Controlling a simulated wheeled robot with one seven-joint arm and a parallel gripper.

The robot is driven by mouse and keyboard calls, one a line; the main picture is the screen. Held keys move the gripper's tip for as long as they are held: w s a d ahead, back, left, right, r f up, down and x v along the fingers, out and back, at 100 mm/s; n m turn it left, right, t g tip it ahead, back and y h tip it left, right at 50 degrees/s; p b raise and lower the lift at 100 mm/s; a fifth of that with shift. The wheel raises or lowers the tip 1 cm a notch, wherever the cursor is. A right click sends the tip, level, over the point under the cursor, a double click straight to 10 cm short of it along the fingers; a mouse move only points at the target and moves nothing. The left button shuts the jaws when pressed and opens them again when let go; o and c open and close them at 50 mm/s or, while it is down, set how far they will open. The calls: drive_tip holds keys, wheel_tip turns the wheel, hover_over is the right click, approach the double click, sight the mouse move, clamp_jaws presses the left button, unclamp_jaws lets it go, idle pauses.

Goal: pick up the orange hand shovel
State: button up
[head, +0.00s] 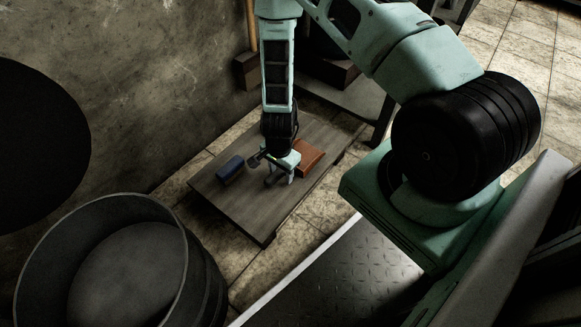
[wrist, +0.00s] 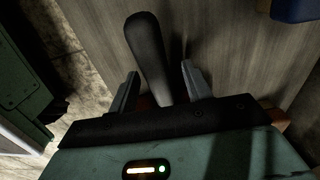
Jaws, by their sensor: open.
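The orange hand shovel (head: 309,158) lies on a low wooden table, its orange-brown part showing just right of my gripper (head: 279,174) in the head view. In the wrist view a dark handle (wrist: 148,50), which looks like the shovel's, runs up between the two fingers of my gripper (wrist: 160,72). The fingers are apart, one on each side of the handle, with gaps visible. Small orange-brown patches show near the gripper's front edge. Most of the shovel there is hidden by my gripper's body.
The wooden table (head: 265,222) stands on floor tiles near the wall. A blue object (head: 230,169) lies on it left of my gripper, also at the wrist view's top right (wrist: 295,9). A large dark round tub (head: 187,262) stands at the lower left. The table's front part is clear.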

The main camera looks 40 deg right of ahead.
clamp_jaws()
drive_tip(key=shift+r, duration=0.1)
wheel_tip(320, 180, up, 10)
drive_tip(key=p, duration=0.6)
